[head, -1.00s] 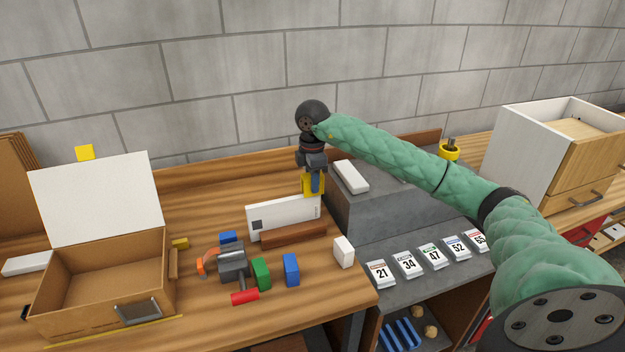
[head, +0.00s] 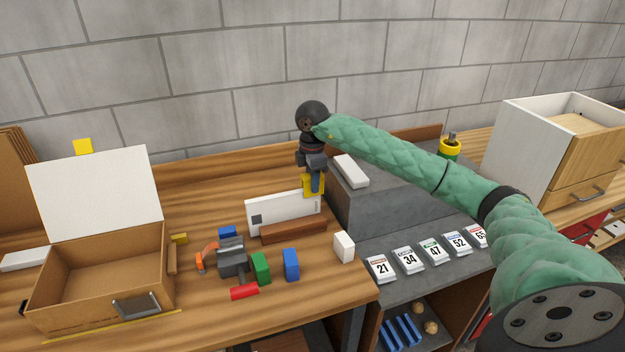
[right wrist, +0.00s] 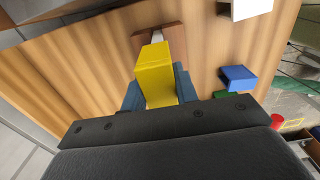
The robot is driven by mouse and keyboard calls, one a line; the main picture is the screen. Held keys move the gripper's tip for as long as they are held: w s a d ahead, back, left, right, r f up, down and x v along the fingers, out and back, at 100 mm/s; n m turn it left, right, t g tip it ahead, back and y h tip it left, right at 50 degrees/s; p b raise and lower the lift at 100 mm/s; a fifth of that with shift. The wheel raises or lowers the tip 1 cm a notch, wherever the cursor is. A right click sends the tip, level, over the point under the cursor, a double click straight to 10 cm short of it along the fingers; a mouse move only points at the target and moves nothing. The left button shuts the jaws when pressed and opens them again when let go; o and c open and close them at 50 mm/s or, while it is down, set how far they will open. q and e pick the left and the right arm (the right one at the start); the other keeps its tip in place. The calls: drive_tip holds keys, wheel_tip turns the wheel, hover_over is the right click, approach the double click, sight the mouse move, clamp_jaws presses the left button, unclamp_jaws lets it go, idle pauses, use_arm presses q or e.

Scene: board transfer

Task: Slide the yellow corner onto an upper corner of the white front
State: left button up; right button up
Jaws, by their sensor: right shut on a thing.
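The white front (head: 275,214) is a thin upright panel with a dark square at its left, standing in a brown wooden holder (head: 293,232). My right gripper (head: 315,184) points down and is shut on the yellow corner (head: 306,186), at the panel's upper right corner. In the right wrist view, the yellow corner (right wrist: 156,72) sits between the blue fingers (right wrist: 158,92). A sliver of the white front (right wrist: 157,35) shows just beyond it, mostly hidden. I cannot tell whether the corner is seated on the panel. My left gripper is not in view.
A grey raised block (head: 375,205) stands close right of the panel, with a white bar (head: 351,171) on top. A white block (head: 344,246), a blue block (head: 291,264) and a grey vise (head: 232,258) are in front. An open cardboard box (head: 105,270) is at left.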

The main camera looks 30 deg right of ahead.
drive_tip(key=shift+f+b, duration=1.05)
drive_tip(key=shift+f, duration=0.75)
drive_tip(key=o, duration=1.1)
drive_tip(key=shift+r, duration=0.15)
wheel_tip(320, 180, up, 6)
drive_tip(key=shift+r+b, duration=0.15)
drive_tip(key=shift+b, duration=1)
drive_tip(key=shift+r, duration=0.65)
